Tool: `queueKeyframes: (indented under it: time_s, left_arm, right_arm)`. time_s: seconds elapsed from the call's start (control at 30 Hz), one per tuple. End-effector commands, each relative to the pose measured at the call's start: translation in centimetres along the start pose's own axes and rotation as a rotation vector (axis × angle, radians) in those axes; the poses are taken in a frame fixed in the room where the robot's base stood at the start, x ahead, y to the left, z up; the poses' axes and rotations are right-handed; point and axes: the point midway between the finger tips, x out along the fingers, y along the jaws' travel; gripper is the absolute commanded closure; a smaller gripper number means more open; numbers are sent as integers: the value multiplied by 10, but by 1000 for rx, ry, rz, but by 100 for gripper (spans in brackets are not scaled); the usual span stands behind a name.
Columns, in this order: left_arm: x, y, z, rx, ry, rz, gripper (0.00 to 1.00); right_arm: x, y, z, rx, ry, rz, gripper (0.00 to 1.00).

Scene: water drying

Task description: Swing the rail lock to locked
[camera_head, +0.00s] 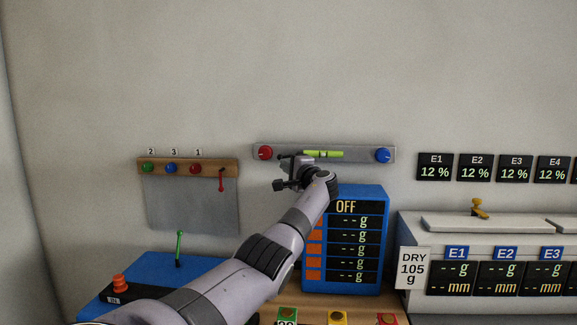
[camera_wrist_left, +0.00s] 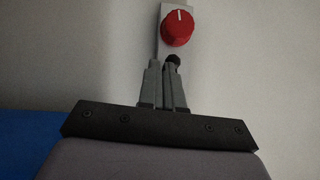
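A grey rail (camera_head: 352,154) is fixed to the wall, with a red knob (camera_head: 265,153) at its left end and a blue knob (camera_head: 383,155) at its right. A yellow-green bar (camera_head: 324,154) lies level across its middle; no label marks it as the rail lock. My left gripper (camera_head: 288,158) is at the rail, between the red knob and the bar, hiding part of the rail. In the left wrist view its fingers (camera_wrist_left: 163,64) are close together, just below the red knob (camera_wrist_left: 177,28). A dark round piece (camera_wrist_left: 173,60) shows at the fingertips; I cannot tell whether it is held.
A wooden strip (camera_head: 208,165) with coloured knobs and a hanging red lever (camera_head: 221,181) is on the wall at left. A blue display cabinet (camera_head: 372,205) stands below the rail. A green lever (camera_head: 179,248) rises from a blue box at lower left. The wall above is clear.

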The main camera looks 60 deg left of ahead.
Motion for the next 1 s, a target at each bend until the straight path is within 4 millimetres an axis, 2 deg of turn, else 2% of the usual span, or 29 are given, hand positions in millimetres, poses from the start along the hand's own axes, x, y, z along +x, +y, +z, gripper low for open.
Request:
queueKeyframes:
  time_s: [0.03, 0.57, 0.77, 1.0]
  left_arm:
    - [6, 4, 8, 1, -20, 10, 100]
    - [5, 3, 8, 1, -19, 8, 100]
    - [-7, 2, 5, 0, -14, 1, 100]
    - [-32, 0, 2, 0, -5, -2, 100]
  right_arm:
    - [0, 0, 0, 0, 0, 0, 57]
    - [0, 0, 0, 0, 0, 0, 57]
    - [2, 0, 2, -1, 0, 0, 57]
    - [4, 0, 6, -1, 0, 0, 57]
